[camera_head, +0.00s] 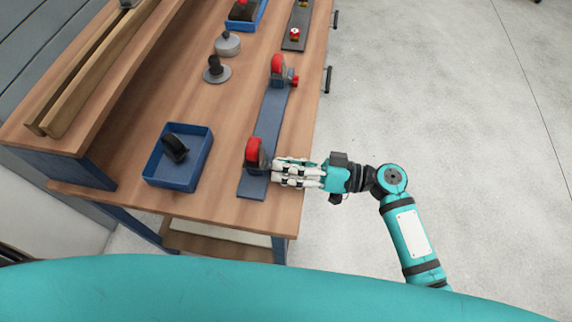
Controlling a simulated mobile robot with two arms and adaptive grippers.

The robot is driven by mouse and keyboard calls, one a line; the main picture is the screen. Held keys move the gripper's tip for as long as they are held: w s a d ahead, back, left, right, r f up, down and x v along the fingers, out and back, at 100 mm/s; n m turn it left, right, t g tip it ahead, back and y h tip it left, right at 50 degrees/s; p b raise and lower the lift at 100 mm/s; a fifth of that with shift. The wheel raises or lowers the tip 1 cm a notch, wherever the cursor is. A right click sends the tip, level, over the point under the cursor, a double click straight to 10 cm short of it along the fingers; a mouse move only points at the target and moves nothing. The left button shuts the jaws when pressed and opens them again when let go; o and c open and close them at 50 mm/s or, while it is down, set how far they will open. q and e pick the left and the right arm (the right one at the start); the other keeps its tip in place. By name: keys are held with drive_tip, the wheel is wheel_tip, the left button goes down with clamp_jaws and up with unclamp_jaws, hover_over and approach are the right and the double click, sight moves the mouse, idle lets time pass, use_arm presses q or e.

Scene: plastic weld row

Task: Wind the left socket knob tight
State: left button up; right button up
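A blue-grey bar (271,125) lies along the right side of the wooden workbench and carries two red sockets with dark parts. The near red socket (252,151) stands at the bar's front end, and the far red socket (277,66) stands further back. The far socket has a small red knob (295,80) on its right side. My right gripper (276,172) reaches in from the right, with its pale fingers right beside the near socket. Any knob there is hidden by the fingers, and I cannot tell whether they grip it. My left gripper is not in view.
A blue tray (205,165) with a black part stands left of the bar. Grey discs with knobs (218,72) (228,45) sit behind it. Another blue tray (262,20) and a dark strip (291,40) are at the back. A raised wooden shelf (95,85) borders the left.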

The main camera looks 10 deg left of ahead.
drive_tip(key=o, duration=0.4)
drive_tip(key=d, duration=1.2)
drive_tip(key=shift+s, duration=0.2)
